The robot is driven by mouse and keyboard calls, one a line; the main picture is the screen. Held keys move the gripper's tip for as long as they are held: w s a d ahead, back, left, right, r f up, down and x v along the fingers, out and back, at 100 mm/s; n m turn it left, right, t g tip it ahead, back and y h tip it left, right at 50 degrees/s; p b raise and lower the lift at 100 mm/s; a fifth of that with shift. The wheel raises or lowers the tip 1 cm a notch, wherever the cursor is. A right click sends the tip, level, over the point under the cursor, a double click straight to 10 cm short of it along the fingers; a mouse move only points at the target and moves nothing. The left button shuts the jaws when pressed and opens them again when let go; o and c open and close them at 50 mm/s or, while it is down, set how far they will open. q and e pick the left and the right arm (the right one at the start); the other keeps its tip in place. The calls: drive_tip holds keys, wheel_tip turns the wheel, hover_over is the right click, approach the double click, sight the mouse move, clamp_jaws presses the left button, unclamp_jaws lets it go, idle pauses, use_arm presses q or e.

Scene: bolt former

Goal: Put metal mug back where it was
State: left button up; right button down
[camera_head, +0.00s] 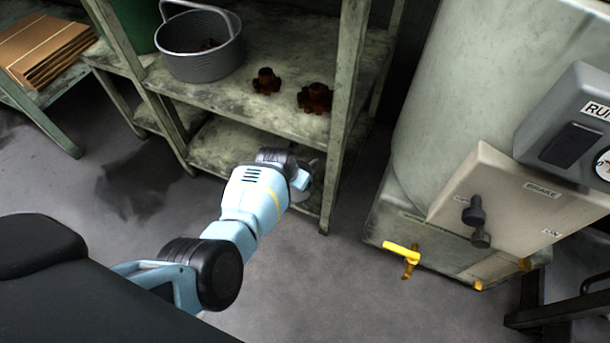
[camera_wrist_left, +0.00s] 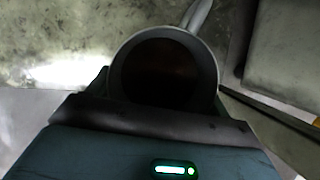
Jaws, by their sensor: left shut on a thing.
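The metal mug (camera_wrist_left: 209,62) is seen from above in the left wrist view. Its round rim is pale, its inside is dark, and its handle points up and right. My left gripper (camera_head: 302,179) is shut on the mug, with the jaws at its sides. In the head view the gripper is at the front right of the lower shelf (camera_head: 220,150), near the right front post. The mug is mostly hidden there by my arm. I cannot tell whether the mug touches the shelf. My right gripper is not in view.
The upper shelf (camera_head: 215,98) holds a grey metal bucket (camera_head: 205,62) and two rusty brown fittings (camera_head: 266,81). A large machine (camera_head: 440,90) with a control panel and a yellow tap (camera_head: 402,250) stands right. Stacked cardboard (camera_head: 45,48) lies far left. Floor between is clear.

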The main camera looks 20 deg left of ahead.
use_arm(q)
drive_tip(key=shift+w, duration=0.45)
drive_tip(key=shift+w+d+r+b, duration=0.1)
drive_tip(key=shift+w+b, duration=0.1)
drive_tip(key=shift+b, duration=0.1)
drive_tip(key=w+b, duration=0.2)
drive_tip(key=w+f+b, duration=0.1)
drive_tip(key=shift+d, duration=0.25)
drive_tip(key=shift+f+b, duration=0.2)
drive_tip(key=shift+b, duration=0.15)
drive_tip(key=shift+f, duration=0.15)
drive_tip(key=o, duration=1.1)
drive_tip(key=shift+s, duration=0.1)
drive_tip(key=shift+o, duration=0.2)
